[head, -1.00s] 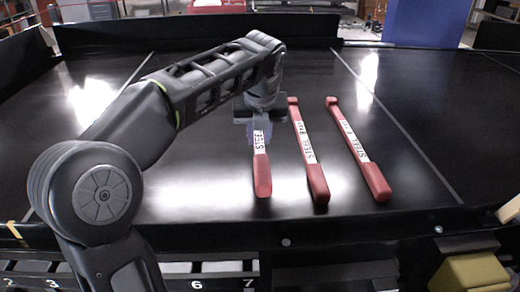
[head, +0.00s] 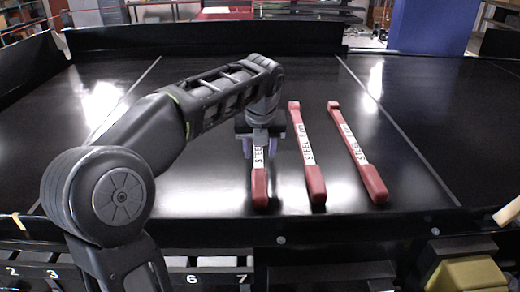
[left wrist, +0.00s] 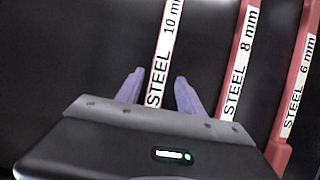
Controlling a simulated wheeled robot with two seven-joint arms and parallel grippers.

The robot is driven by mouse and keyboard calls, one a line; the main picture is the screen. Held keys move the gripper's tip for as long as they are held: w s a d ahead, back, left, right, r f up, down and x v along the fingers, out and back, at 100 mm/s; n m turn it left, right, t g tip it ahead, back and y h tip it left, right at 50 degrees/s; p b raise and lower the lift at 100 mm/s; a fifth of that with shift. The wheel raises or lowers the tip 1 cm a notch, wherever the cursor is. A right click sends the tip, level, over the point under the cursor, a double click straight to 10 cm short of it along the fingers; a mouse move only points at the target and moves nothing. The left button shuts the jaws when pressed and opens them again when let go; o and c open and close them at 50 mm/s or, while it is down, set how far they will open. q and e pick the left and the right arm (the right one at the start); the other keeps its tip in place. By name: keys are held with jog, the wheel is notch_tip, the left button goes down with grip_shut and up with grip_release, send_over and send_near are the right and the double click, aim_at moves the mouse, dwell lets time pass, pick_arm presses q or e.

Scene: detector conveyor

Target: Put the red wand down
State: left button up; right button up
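Three red wands with white "STEEL" labels lie side by side on the black conveyor surface. The left one, marked 10 mm (head: 260,187), lies below my left gripper (head: 260,154). In the left wrist view my left gripper (left wrist: 159,84) is open, with one purple finger on each side of this wand (left wrist: 163,55) and a gap on both sides. Its far end is hidden behind the gripper in the head view. The 8 mm wand (head: 315,183) and the 6 mm wand (head: 372,182) lie to its right. My right gripper is not in view.
The black conveyor surface (head: 420,170) is clear right of the wands. Low black walls (head: 200,38) stand along its back. A blue panel (head: 428,25) stands behind it. A yellow block (head: 468,272) is at the front right, below the near edge.

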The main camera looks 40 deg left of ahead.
pick_arm(q)
jog(key=shift+a, duration=0.1)
jog(key=v, duration=0.7)
jog(key=shift+s+r+b, duration=0.1)
jog(key=shift+r+b, duration=0.15)
jog(key=shift+b, duration=0.15)
dwell(1.2)
